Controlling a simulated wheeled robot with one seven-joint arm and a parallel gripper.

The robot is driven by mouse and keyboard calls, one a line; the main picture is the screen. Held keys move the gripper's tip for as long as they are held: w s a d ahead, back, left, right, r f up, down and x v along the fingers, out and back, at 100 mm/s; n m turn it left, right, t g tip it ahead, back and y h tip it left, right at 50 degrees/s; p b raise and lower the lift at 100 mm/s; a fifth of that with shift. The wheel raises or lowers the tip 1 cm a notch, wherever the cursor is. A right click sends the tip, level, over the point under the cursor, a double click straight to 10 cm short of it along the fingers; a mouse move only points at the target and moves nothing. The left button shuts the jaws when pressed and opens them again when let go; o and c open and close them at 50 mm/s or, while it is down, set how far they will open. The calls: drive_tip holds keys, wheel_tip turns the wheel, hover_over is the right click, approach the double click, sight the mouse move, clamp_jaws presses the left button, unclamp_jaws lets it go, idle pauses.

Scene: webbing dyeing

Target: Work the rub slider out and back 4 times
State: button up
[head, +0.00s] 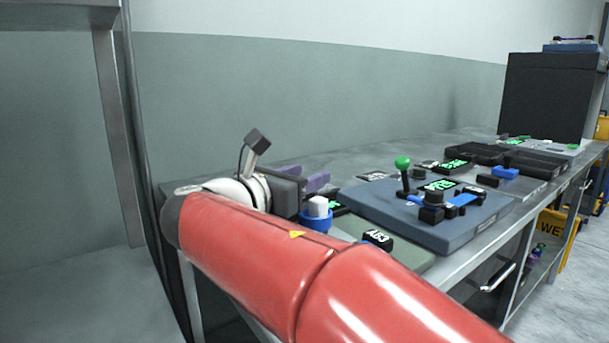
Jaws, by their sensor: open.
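A dark round knob (434,197) stands by the bar; I cannot tell for sure which part is the rub slider. My gripper (305,178) has two purple fingers, which are apart and empty. It is left of the board, above the bench, apart from the lever and knob. My red arm hides part of the bench in front.
A blue cup with a white block (318,208) stands just below my gripper. A small black display (378,238) sits at the near side. Black trays (480,152) and a large dark box (545,95) are farther along the bench. A grey post (120,120) stands at left.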

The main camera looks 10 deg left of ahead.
drive_tip(key=shift+w+d, duration=0.1)
drive_tip(key=shift+w, duration=0.1)
drive_tip(key=shift+c, duration=0.3)
clamp_jaws()
drive_tip(key=s+d, duration=0.4)
drive_tip(key=d, duration=0.1)
drive_tip(key=s+d+b, duration=0.1)
drive_tip(key=s+d, duration=0.1)
drive_tip(key=d, duration=0.1)
drive_tip(key=shift+s, duration=0.4)
drive_tip(key=shift+s+d, duration=0.25)
drive_tip(key=shift+d, duration=0.05)
drive_tip(key=shift+f, duration=0.1)
